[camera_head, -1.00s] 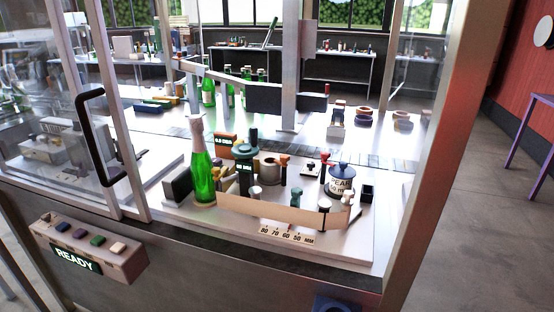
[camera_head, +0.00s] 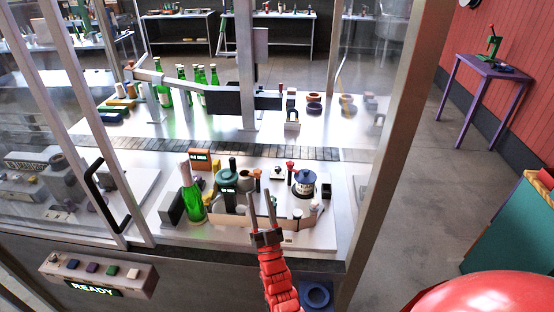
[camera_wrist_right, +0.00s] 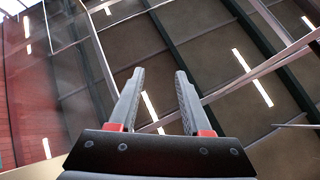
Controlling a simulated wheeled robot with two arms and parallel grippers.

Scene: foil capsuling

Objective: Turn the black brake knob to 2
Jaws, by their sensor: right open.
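My right gripper (camera_head: 262,200) comes up from the bottom on a red arm, in front of the white fixture board (camera_head: 190,238). Its two grey fingers are apart with nothing between them. They also show open in the right wrist view (camera_wrist_right: 160,85), pointing at the ceiling. A small dark knob (camera_head: 278,172) on a white plate stands at the back of the board. It may be the brake knob, but its markings are too small to read. My left gripper is not in view.
A green bottle (camera_head: 192,200) stands at the board's left, beside a dark block (camera_head: 170,206). The door handle (camera_head: 102,195) and a frame post (camera_head: 375,150) flank the opening.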

